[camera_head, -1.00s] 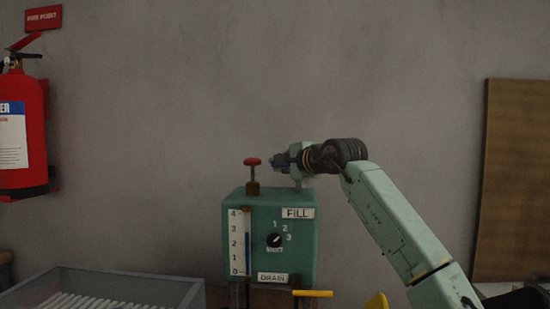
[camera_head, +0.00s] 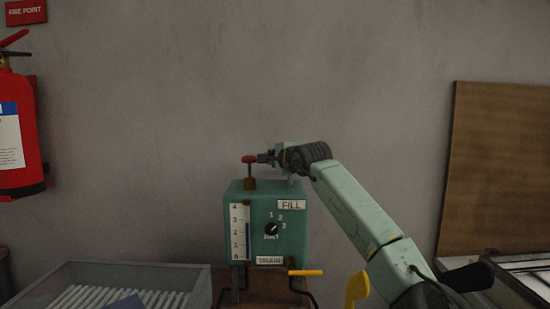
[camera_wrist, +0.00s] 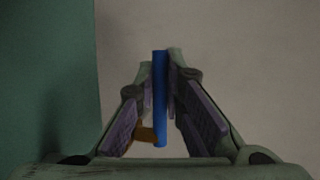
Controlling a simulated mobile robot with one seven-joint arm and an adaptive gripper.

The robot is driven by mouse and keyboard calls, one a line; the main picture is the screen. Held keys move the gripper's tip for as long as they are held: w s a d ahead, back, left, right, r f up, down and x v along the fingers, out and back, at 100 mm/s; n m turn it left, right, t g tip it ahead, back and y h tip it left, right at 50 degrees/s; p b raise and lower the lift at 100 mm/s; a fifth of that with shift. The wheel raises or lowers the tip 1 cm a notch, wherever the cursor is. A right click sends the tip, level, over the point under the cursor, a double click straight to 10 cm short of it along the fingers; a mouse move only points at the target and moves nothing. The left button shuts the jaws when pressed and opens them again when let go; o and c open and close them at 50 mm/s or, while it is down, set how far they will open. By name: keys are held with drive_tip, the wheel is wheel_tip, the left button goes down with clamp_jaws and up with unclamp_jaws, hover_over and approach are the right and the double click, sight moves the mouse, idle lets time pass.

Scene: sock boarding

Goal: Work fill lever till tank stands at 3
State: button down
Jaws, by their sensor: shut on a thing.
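The green tank box (camera_head: 293,235) has a FILL label (camera_head: 291,205) and a DRAIN label (camera_head: 269,260). Its white gauge (camera_head: 235,232) shows a blue column (camera_head: 247,241) with its top slightly below the 3 mark. A black dial (camera_head: 271,229) with marks 1, 2 and 3 sits on the front. My gripper (camera_head: 264,157) is above the box's top, just right of a red knob (camera_head: 249,159) on a stem. In the wrist view my gripper (camera_wrist: 160,100) is shut on a blue lever handle (camera_wrist: 160,105). The lever's lower part is hidden in the head view.
A yellow handle (camera_head: 306,273) sticks out below the box's front right. A grey tray of white rods (camera_head: 70,298) stands at lower left. A fire extinguisher (camera_head: 15,135) hangs on the left wall. A brown board (camera_head: 495,165) leans at right.

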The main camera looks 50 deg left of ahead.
drive_tip(key=shift+r, duration=0.1)
drive_tip(key=c, duration=1.7)
unclamp_jaws()
drive_tip(key=shift+o, duration=0.2)
drive_tip(key=shift+d, duration=0.15)
drive_tip(key=v, duration=1.1)
drive_tip(key=shift+s+d+r, duration=0.1)
drive_tip(key=shift+d, duration=0.25)
